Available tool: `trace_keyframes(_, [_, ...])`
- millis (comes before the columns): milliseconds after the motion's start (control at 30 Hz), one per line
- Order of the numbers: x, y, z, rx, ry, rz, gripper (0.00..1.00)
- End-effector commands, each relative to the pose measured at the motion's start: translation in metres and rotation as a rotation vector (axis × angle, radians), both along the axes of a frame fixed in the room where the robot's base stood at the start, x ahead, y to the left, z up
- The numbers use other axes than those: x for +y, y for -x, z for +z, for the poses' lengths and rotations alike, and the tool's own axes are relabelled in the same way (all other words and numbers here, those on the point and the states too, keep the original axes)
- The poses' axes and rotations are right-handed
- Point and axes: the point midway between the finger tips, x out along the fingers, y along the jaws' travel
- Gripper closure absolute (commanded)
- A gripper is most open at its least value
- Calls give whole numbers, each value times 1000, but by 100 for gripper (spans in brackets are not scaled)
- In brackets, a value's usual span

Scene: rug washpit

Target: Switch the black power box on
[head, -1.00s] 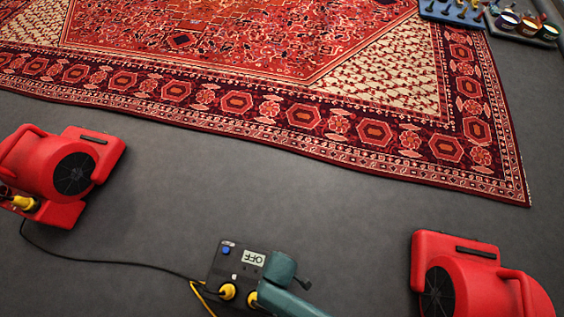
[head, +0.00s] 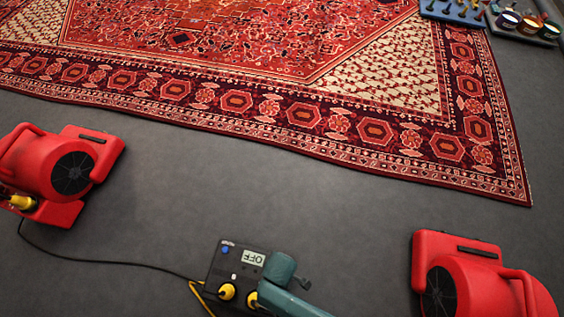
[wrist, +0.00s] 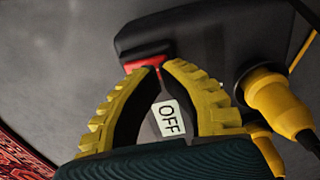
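The black power box (head: 222,266) lies on the grey floor at the bottom middle of the head view. Its label (head: 253,258) reads OFF, and the label also shows between my fingers in the wrist view (wrist: 168,118). A red switch (wrist: 143,58) shows on the box just beyond my fingertips. My gripper (wrist: 161,68) has yellow ribbed fingers whose tips are drawn together, with nothing seen held. The tips are at or very close to the red switch; I cannot tell whether they touch. In the head view my arm hides the fingers.
Yellow plugs (head: 227,291) sit in the box next to my gripper, with a black cable running left. Red blowers stand at left (head: 50,172) and right (head: 470,280). A patterned red rug (head: 300,110) lies behind. The floor between is clear.

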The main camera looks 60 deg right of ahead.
Motion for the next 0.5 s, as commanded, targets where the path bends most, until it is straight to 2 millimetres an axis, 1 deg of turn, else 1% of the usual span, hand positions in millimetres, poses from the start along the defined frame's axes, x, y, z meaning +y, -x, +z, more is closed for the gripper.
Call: trace_keyframes(500, [0, 0, -8, 1, 0, 0, 100])
